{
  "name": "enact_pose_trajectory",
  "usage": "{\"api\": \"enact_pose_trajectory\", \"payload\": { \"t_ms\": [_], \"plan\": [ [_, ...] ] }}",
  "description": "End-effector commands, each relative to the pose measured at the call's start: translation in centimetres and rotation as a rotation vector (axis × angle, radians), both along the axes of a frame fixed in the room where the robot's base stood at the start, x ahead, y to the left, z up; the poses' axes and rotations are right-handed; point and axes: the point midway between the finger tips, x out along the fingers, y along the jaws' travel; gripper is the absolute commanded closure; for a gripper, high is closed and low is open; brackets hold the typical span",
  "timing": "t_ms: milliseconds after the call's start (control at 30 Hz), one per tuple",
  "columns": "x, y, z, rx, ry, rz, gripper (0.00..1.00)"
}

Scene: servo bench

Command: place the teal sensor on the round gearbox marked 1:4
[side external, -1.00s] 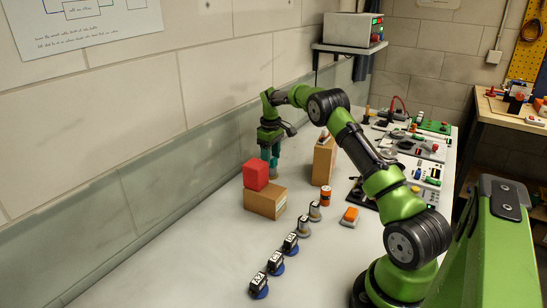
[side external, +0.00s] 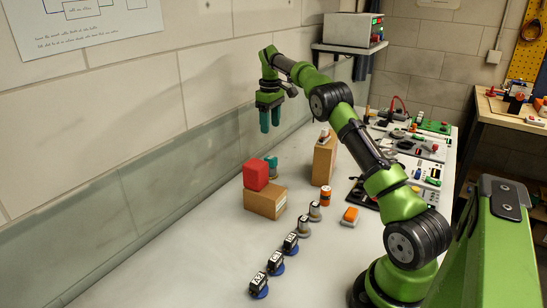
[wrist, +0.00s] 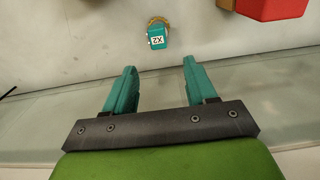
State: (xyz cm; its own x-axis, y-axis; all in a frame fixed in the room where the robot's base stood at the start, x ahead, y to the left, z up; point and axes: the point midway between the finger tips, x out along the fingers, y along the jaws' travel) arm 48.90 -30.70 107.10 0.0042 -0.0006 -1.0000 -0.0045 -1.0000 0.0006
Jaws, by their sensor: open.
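The teal sensor (wrist: 157,41), with a white label, sits on or against a round brass-coloured piece (wrist: 159,22) in the wrist view. I cannot read a 1:4 mark on that base. My gripper (side external: 270,131) is open and empty, raised well above the bench and apart from the sensor. Its teal fingers (wrist: 158,82) stand wide apart in the wrist view, with nothing between them.
A red block (side external: 256,175) sits on a cardboard box (side external: 265,202) beside the sensor. A taller box (side external: 323,161) stands to its right. Several small labelled units, including one at the front (side external: 259,286), stand in a row. The left bench is clear.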

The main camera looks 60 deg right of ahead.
Motion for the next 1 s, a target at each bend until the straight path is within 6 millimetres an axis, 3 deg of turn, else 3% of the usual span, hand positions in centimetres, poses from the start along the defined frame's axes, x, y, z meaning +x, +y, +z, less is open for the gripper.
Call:
{"api": "enact_pose_trajectory", "payload": {
  "t_ms": [167,267,500,667,800,1000],
  "plan": [
    [-0.2,4.0,4.6,-0.006,-0.068,-0.024,0.44],
    [-1.2,8.0,7.7,-0.002,-0.131,-0.051,0.44],
    [-6.5,18.2,12.6,0.043,-0.293,-0.124,0.44],
    [-11.9,24.6,13.1,0.101,-0.395,-0.176,0.44],
    [-17.2,29.2,11.8,0.163,-0.476,-0.227,0.44],
    [-23.1,32.9,8.5,0.246,-0.557,-0.297,0.44]
  ]
}}
